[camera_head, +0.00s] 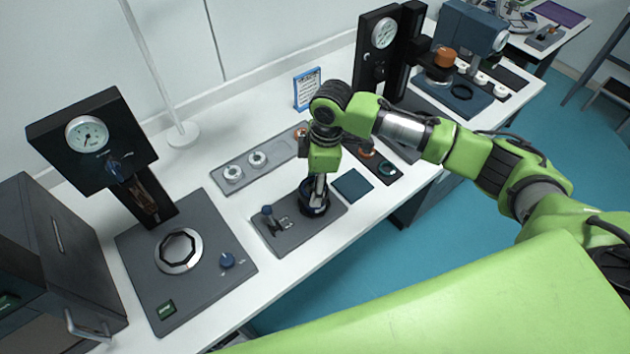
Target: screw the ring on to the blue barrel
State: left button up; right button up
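My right arm comes in from the right, and its gripper (318,188) points down at the dark grey fixture plate (285,238) near the front edge of the table. A dark blue, round part (314,208), which looks like the barrel, stands on this plate directly under the fingers. The fingers are at its top and partly hide it. I cannot make out the ring there, or whether the fingers are shut on anything. My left gripper is not in view.
A dark teal pad (353,184) lies to the right. A gauge press (92,135) stands at left. A sign (307,89) stands behind.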

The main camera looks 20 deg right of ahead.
jog(key=shift+f+p, duration=0.4)
jog(key=shift+p, duration=0.15)
dwell(1.3)
